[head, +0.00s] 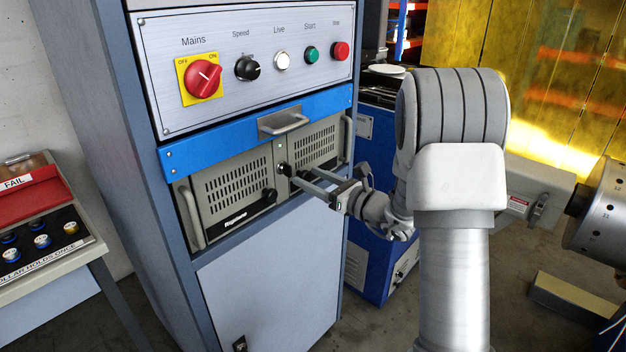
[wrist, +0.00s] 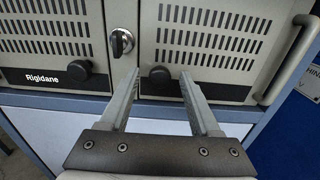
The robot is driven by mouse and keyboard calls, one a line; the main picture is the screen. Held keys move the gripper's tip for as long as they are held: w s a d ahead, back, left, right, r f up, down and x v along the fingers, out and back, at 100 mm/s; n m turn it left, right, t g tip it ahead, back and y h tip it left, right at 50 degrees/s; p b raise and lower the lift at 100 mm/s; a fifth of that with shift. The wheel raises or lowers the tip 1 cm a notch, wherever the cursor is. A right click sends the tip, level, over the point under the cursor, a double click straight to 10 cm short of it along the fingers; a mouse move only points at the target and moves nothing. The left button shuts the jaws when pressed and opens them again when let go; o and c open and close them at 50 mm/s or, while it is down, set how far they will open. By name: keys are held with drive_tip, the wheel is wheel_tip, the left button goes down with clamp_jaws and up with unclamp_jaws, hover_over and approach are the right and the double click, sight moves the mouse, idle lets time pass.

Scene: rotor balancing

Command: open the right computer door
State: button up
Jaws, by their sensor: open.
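The right computer door (wrist: 218,38) is a beige vented panel. It looks closed, flush with the left door (wrist: 45,38), and also shows in the head view (head: 318,142). A black round knob (wrist: 160,77) is at its lower left. My gripper (wrist: 161,77) is open, with its two fingertips appearing on either side of this knob in the wrist view. I cannot tell if they touch it.
A key lock (wrist: 122,42) sits between the doors, above the fingertips. Side handles (wrist: 288,60) stick out from the computer front. A blue drawer (head: 262,128) with a handle and a control panel (head: 245,65) are above it. A blue cabinet (head: 375,245) stands behind my arm.

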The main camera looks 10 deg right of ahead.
drive_tip(key=shift+c, duration=0.3)
clamp_jaws()
idle(1.1)
